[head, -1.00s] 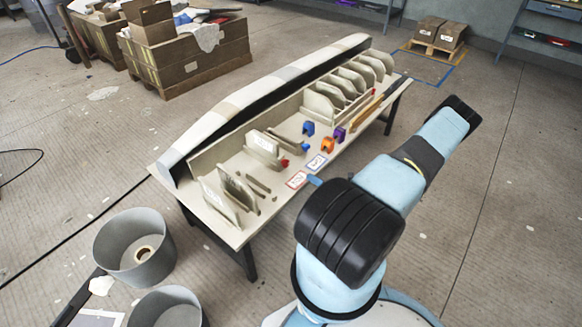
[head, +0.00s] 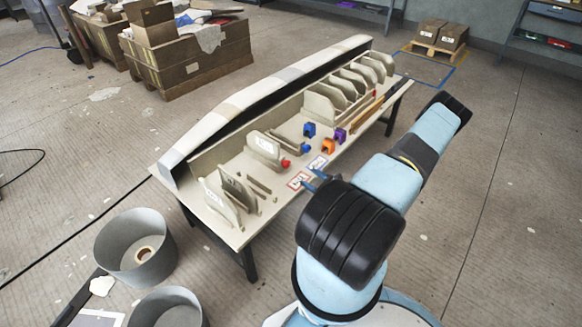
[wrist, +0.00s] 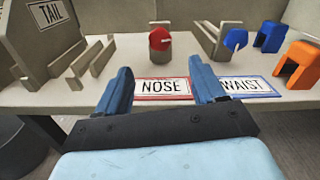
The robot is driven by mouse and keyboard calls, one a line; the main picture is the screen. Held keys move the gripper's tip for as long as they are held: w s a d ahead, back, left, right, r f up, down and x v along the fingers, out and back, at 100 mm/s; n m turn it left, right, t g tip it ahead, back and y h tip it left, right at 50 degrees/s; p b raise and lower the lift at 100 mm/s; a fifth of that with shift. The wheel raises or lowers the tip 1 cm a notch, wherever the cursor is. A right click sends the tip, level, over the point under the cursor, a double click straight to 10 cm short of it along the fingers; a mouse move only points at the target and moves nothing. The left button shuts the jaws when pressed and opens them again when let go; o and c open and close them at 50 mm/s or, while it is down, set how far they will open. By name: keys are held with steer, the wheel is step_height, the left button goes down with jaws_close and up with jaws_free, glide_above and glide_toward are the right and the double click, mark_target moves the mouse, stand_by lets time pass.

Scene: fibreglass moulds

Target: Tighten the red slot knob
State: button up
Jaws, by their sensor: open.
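The red slot knob (wrist: 159,39) sits on the front of a small grey-beige block, just behind the NOSE card in the wrist view. It shows small in the head view (head: 285,163), near the middle of the bench. My gripper (wrist: 160,68) is open and empty, its two blue fingers pointing toward the knob and either side of it in the picture. The knob is beyond the fingertips, not between them. In the head view my gripper (head: 313,180) is at the bench's front edge by the cards, partly hidden by my arm.
The red-bordered NOSE card (wrist: 161,90) and blue-bordered WAIST card (wrist: 246,87) lie at the bench edge. A blue knob (wrist: 236,39) is right of the red one. Blue (wrist: 269,36) and orange (wrist: 297,68) clips stand further right. A TAIL plate (wrist: 45,27) stands left.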

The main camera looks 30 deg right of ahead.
mark_target(289, 166)
steer(key=x, duration=1.1)
steer(key=shift+w, duration=0.3)
steer(key=shift+c, duration=0.4)
steer(key=c, duration=1)
steer(key=shift+m, duration=0.6)
steer(key=o, duration=1.1)
steer(key=v, duration=1.3)
steer(key=shift+s+d, duration=0.1)
steer(key=shift+s, duration=0.3)
